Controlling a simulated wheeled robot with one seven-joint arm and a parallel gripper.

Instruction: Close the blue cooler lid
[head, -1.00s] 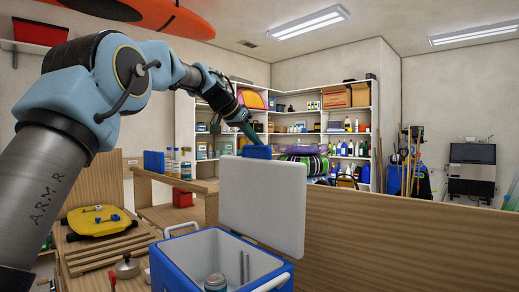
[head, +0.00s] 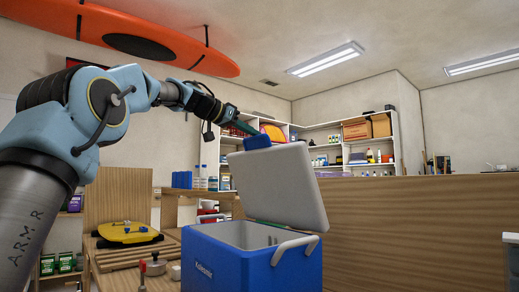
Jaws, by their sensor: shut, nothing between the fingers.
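The blue cooler (head: 235,272) stands at the lower middle with its white rim and part of its pale inside showing. Its pale grey lid (head: 280,187) is raised, tilted and still clear of the rim at the front. A blue block-like piece (head: 257,142) shows at the lid's top edge; I cannot tell whether it is part of the lid. My gripper (head: 246,130) is shut and empty, coming from the upper left with its teal tip at or just behind this piece. Contact with the lid cannot be made out. A white handle (head: 294,246) lies across the cooler's right side.
A wooden panel (head: 420,235) stands behind and right of the cooler. A yellow case (head: 128,232) lies on a wooden slatted surface at left, with a small red-topped item (head: 153,264) nearer. Shelves (head: 350,150) with goods stand behind. An orange kayak (head: 150,38) hangs overhead.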

